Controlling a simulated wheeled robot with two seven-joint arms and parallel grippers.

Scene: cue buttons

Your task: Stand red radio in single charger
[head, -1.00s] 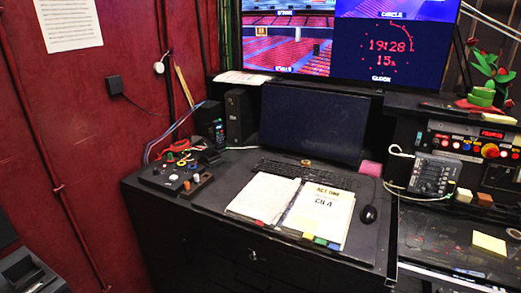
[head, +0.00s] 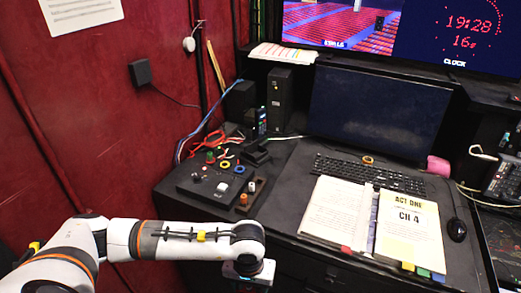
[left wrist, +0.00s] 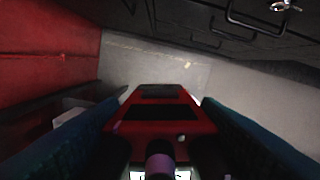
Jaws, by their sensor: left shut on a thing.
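The red radio (left wrist: 190,127) shows in the left wrist view, a red body with dark panels and a dark knob near the camera. My left gripper (left wrist: 162,100) is shut on it, with one dark finger along each side. In the head view my left arm reaches in from the left to the bottom edge, in front of the desk; its fingers and the radio are cut off there. A small black cradle-like item (head: 256,154) sits at the desk's left back and may be the single charger; I cannot tell for sure. My right gripper is out of view.
A control box with knobs (head: 215,188) and a small wooden block with pegs (head: 246,196) stand on the desk's left side. Rings and cables lie behind. An open binder (head: 335,213), keyboard (head: 370,178), monitor (head: 378,117) and mouse (head: 456,229) fill the rest.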

